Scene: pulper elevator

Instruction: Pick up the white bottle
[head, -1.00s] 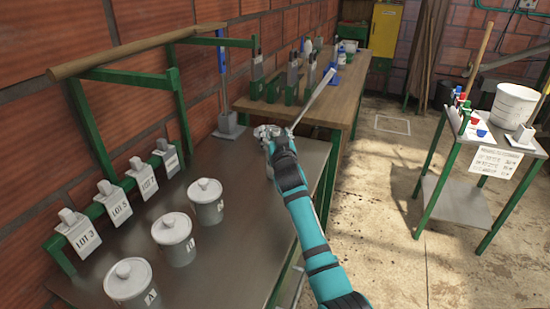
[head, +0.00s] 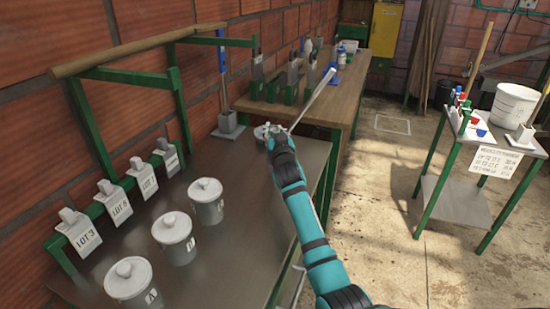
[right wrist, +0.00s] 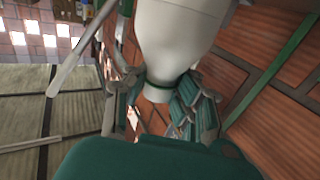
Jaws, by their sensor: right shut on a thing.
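My right gripper (head: 266,132) is at the far end of the dark metal table (head: 245,215), close to the wooden bench. In the right wrist view its fingers (right wrist: 158,100) are shut around the narrow neck of a smooth white bottle (right wrist: 178,35). A dark green band circles the neck between the fingers, and the bottle's wide part runs out of the top of that view. In the head view the gripper hides most of the bottle, and I cannot tell whether it touches the table. My left gripper is not in view.
A pale rod (head: 314,98) slants up right from near my gripper. A wooden bench (head: 350,85) stands behind; a small table (head: 455,190) is right, with open floor between.

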